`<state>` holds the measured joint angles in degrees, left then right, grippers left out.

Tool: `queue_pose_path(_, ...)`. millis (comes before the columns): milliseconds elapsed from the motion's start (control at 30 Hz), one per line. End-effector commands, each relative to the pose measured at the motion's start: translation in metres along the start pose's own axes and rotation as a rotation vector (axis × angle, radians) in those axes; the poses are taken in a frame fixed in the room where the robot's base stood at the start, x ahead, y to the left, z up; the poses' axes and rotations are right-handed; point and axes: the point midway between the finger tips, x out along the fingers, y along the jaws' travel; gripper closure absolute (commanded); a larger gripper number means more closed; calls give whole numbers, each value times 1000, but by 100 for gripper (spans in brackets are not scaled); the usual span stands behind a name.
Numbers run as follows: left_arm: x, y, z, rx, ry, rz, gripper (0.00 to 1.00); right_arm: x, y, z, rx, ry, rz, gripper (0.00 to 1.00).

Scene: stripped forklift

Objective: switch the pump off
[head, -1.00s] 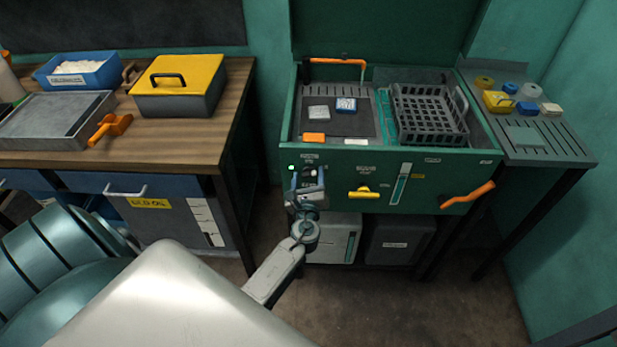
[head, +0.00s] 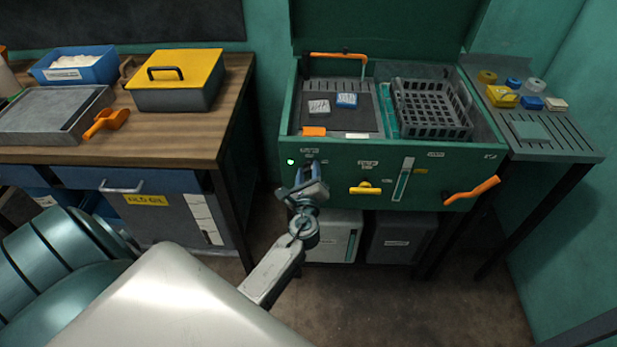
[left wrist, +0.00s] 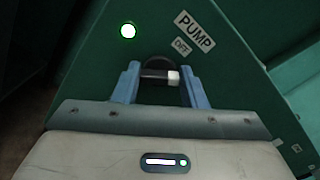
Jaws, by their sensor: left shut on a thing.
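The pump switch (left wrist: 158,78) is a dark knob with a white-marked end on the green front panel. It shows in the left wrist view between the blue-grey fingers of my left gripper (left wrist: 160,84), which is shut on it. Beside it are labels reading PUMP (left wrist: 195,28) and OFF (left wrist: 181,46), tilted in this view. A round lamp (left wrist: 127,30) beside the switch glows green. In the head view, my left gripper (head: 304,178) is tilted against the panel and hides the switch; the green lamp (head: 291,162) shows to its left. My right gripper is not in view.
The green wash cabinet (head: 440,195) has a yellow handle (head: 365,188) and an orange lever (head: 472,190) on its front, right of my gripper. A black basket (head: 432,110) sits inside. A wooden bench (head: 160,135) stands at left. The floor in front is clear.

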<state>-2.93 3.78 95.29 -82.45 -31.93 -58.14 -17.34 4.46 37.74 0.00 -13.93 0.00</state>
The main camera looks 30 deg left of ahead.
Motion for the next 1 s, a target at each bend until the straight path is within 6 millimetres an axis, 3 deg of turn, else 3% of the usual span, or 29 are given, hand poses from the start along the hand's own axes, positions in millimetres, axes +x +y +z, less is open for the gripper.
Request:
queue_pose_path(100, 0, 3, -3, -104, -2, -1, 85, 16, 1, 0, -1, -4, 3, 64)
queue_pose_path(400, 0, 4, -3, -331, -1, -1, 85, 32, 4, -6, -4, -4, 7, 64)
queue_pose_path(800, 0, 6, -5, -656, 0, 0, 85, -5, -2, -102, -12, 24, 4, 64)
queue_pose_path(1000, 0, 5, -4, -797, 0, 1, 85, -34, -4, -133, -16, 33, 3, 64)
